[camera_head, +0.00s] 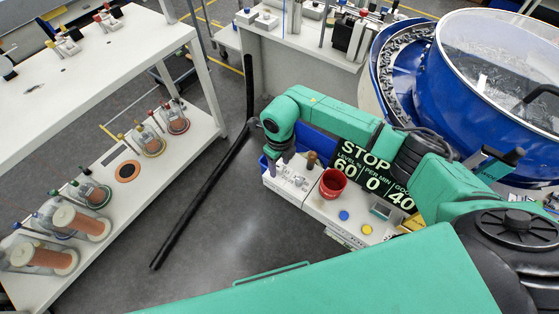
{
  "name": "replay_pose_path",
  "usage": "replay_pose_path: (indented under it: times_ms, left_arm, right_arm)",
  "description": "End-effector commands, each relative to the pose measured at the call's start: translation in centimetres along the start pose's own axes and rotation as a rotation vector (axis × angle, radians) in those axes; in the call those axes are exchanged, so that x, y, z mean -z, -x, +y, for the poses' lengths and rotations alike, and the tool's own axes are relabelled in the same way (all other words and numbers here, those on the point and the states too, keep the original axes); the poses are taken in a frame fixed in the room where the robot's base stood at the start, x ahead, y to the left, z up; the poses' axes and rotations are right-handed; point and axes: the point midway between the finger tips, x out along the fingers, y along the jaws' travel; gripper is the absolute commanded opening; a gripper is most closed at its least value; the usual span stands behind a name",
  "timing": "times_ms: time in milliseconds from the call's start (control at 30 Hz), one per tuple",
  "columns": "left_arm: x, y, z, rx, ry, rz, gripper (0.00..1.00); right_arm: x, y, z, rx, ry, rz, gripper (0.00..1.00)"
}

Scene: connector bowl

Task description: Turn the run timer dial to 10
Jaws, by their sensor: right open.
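The control box (325,212) is white and stands in the middle right of the view. A black display (372,176) at its back reads STOP, 60, 0 and 40. I cannot make out the run timer dial for sure; it may be hidden or too small to tell. A blue button (344,215) and a yellow button (367,230) show on the box top. My right arm reaches in from the right and bends down at the box's back left corner. My right gripper (278,163) is small and dark there, open and apparently empty. My left gripper is out of view.
A large blue bowl feeder (468,80) with a clear lid is at the upper right. A black pole (203,195) crosses the open grey floor.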

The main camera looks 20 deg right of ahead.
Motion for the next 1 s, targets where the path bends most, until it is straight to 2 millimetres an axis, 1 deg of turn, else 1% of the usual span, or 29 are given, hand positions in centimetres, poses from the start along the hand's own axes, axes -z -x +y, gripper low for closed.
replay_pose_path:
  times_ms: [100, 233, 267, 300, 367, 400, 733, 1000]
  left_arm:
    - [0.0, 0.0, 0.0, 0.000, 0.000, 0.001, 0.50]
    - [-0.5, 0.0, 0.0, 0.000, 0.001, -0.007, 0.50]
    - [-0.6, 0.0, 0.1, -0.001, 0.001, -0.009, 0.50]
    - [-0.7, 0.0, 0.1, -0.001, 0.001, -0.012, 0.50]
    - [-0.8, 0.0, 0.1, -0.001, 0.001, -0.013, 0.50]
    - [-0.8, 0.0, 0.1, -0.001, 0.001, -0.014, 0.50]
    - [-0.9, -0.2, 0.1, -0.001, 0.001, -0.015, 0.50]
    - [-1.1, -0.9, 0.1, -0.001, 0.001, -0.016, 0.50]
  right_arm:
    - [0.0, -0.2, 0.0, 0.000, 0.000, -0.001, 0.59]
    - [0.0, -0.2, 0.0, 0.000, 0.000, -0.001, 0.59]
    - [0.0, -0.2, 0.0, 0.000, 0.000, -0.001, 0.47]
    - [0.0, -0.2, 0.0, 0.000, 0.000, -0.001, 0.32]
    - [0.0, -0.2, 0.0, 0.000, 0.000, -0.001, 0.09]
    - [0.0, -0.2, 0.0, 0.000, 0.000, -0.001, 0.00]
    - [-0.1, -0.2, 0.0, 0.000, -0.020, -0.001, 0.00]
    - [-0.1, -0.3, 0.0, -0.001, -0.140, -0.001, 0.00]
